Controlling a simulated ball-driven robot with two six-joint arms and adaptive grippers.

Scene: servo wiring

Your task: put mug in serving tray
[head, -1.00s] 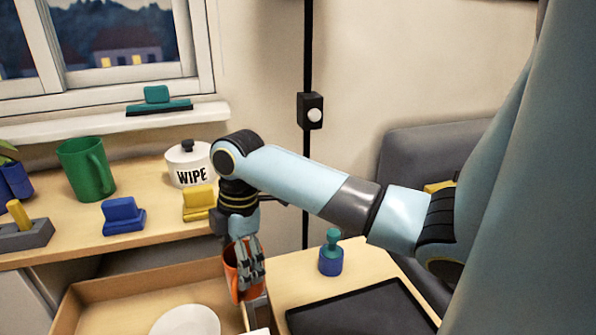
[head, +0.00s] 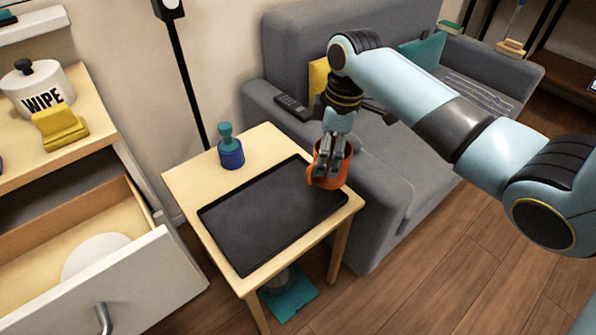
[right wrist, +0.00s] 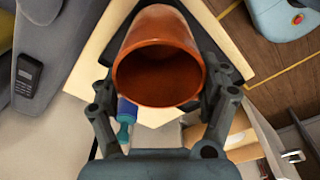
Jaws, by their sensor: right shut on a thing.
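An orange-brown mug (head: 343,170) is held by my right gripper (head: 329,164), which is shut on it. In the head view the mug shows over the right end of the black serving tray (head: 265,215), near its rim; I cannot tell the exact height between them. The tray lies flat on a small wooden table. In the right wrist view the mug (right wrist: 158,58) fills the space between the fingers (right wrist: 158,110), its open mouth facing the camera, and hides much of the tray. My left gripper is not in view.
A blue and teal bottle-like object (head: 230,150) stands on the small table (head: 190,180) behind the tray. A grey sofa (head: 400,170) with a remote (head: 292,106) on its arm is close on the right. An open drawer (head: 150,280) with a white plate (head: 95,255) is at left.

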